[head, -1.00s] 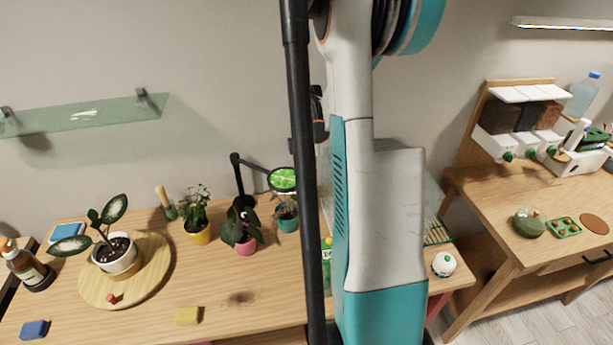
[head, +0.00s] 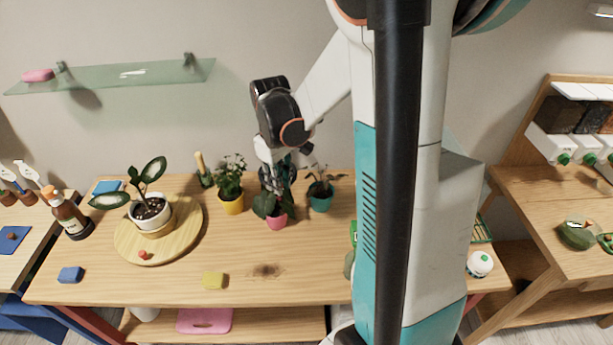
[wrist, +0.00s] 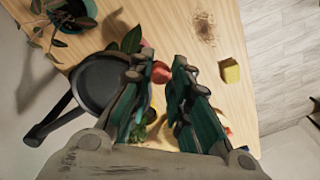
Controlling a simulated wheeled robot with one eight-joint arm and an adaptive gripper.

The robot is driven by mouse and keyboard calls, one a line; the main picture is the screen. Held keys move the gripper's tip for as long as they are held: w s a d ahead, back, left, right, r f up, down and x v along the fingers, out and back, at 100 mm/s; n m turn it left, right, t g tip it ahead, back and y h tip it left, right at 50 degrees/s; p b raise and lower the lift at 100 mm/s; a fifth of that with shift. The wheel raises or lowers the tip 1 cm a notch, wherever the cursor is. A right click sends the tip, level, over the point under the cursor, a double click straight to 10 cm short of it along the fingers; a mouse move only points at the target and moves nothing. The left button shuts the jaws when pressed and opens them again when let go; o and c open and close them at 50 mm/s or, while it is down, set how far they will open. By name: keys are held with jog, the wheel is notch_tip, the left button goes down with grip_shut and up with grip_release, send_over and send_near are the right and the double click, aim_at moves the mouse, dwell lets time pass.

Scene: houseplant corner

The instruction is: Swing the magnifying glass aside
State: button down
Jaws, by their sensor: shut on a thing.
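The magnifying glass (wrist: 98,84) shows in the wrist view as a dark round lens in a black rim, with a black arm running down to the left. My gripper (wrist: 164,74) is at the right side of its rim, with the left finger overlapping the rim. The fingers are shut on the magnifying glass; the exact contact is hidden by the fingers. In the head view my gripper (head: 270,178) is above the potted plants, and it and my wrist mostly hide the glass and its stand.
A pink pot (head: 277,221) stands just below my gripper, with a yellow pot (head: 232,206) to the left and a teal pot (head: 320,202) to the right. A round board (head: 190,232) carries a white-potted plant. A yellow sponge (head: 213,280) lies in front.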

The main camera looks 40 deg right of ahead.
jog(key=w+a+m+b, duration=0.1)
jog(key=w+a+m, duration=0.4)
jog(key=w, duration=0.7)
jog(key=w+a+m+b, duration=0.1)
jog(key=w+a+m, duration=0.5)
jog(key=w, duration=0.6)
jog(key=shift+a, duration=0.65)
jog(key=c, duration=1.5)
grip_release()
jog(key=shift+o, duration=0.2)
jog(key=shift+r, duration=0.1)
notch_tip(320, 180, up, 12)
